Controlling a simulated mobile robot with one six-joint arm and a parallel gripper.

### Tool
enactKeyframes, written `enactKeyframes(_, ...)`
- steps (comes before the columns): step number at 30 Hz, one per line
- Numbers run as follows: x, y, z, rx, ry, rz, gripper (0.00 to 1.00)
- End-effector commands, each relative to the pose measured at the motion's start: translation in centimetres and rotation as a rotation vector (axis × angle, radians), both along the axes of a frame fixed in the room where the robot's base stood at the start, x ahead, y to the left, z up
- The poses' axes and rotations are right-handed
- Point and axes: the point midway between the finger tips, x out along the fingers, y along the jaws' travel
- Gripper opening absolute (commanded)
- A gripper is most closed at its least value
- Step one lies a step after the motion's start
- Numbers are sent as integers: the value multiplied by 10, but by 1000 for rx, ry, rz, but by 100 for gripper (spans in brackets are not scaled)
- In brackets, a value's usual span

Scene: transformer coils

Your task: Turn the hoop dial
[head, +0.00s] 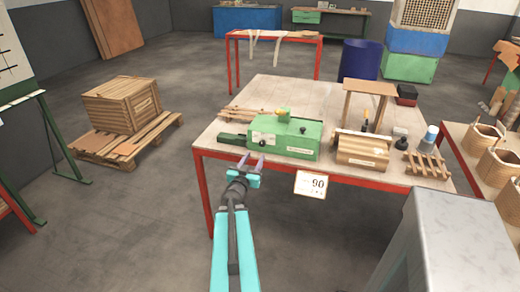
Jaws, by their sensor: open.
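A green machine box (285,134) stands on the red-framed table (217,128). I cannot tell for sure which part is the hoop dial. A white card (311,185) marked "90" hangs at the table's front edge. My gripper (251,161) is open and empty, in front of the green box's left part, near the table's front edge. It looks apart from the box.
Right of the green box are a wooden coil block (360,150), a small wooden stand (369,88), a blue-capped bottle (430,137) and a slatted rack (428,165). A grey metal block (455,240) fills the lower right. A crate (122,104) on a pallet stands left. Floor between is clear.

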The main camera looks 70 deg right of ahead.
Motion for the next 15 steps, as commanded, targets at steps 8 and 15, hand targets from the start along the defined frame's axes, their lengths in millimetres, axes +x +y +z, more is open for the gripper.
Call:
enactKeyframes(8, 2, -28, 0, 0, 0, 0, 42)
enactKeyframes(15, 3, -49, 0, 0, 0, 0, 42)
